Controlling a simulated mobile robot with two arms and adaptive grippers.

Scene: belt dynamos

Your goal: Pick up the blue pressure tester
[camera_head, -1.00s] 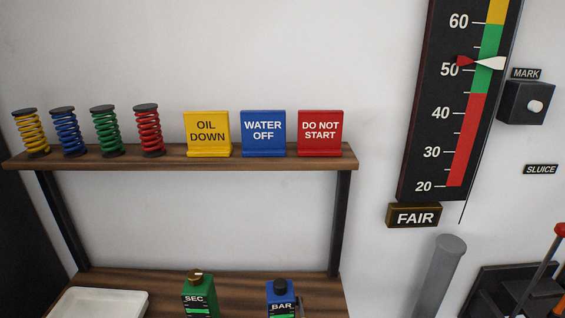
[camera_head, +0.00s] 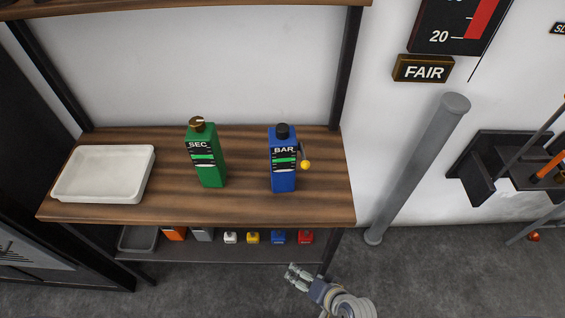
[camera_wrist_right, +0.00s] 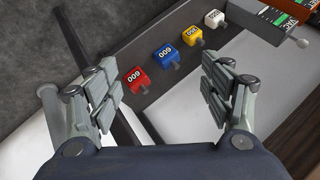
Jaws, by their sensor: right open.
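The blue pressure tester (camera_head: 283,172), marked BAR, stands upright on the wooden table top (camera_head: 240,210), toward its right end. It has a black cap and a small yellow ball on its right side. A green tester (camera_head: 206,165) marked SEC, with a brass-coloured cap, stands to its left. My right gripper (camera_head: 291,277) is in front of the table and below its top, apart from the blue tester. In the right wrist view it (camera_wrist_right: 165,90) is open with nothing between its fingers. The blue tester is not clearly visible there. My left gripper is out of view.
A white tray (camera_head: 68,188) lies at the table's left end. A lower shelf (camera_head: 200,248) holds several small coloured blocks, including a red block (camera_wrist_right: 136,78). A grey pipe (camera_head: 415,170) stands right of the table. The table top between tray and testers is clear.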

